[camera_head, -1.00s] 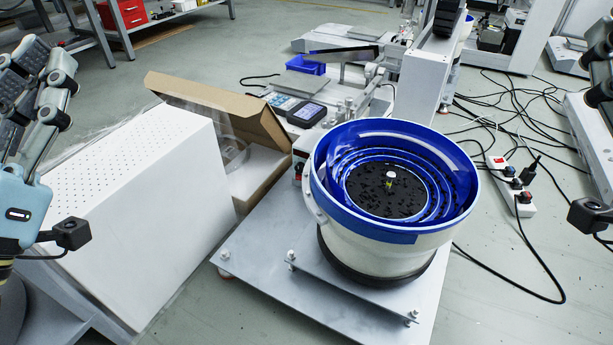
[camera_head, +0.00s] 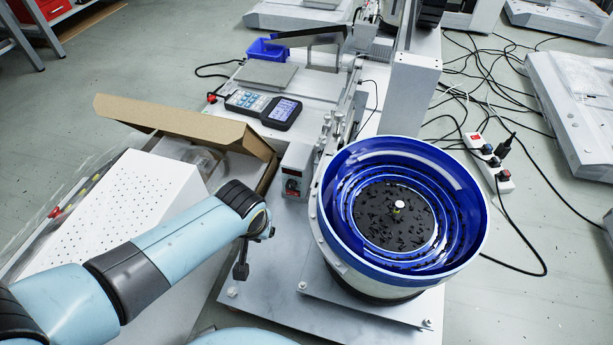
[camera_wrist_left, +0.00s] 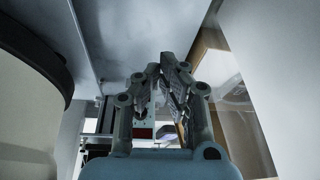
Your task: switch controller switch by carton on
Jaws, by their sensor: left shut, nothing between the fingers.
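The controller (camera_head: 296,169) is a small grey box with a red display and a dark knob-like switch (camera_head: 292,185) on its front. It stands between the open carton (camera_head: 190,123) and the blue bowl feeder. In the left wrist view the controller's red display (camera_wrist_left: 143,133) shows low behind the fingers, partly hidden by them. My left gripper (camera_wrist_left: 168,60) is shut and empty, pointing towards the controller side, apart from it as far as I can tell. My right gripper is out of view.
The bowl feeder (camera_head: 455,170) stands close to the right of the controller. A white perforated box (camera_head: 130,200) is at the left, beside the carton. A handheld panel (camera_head: 263,108) lies behind the controller. A power strip (camera_head: 490,160) with cables lies on the floor at right.

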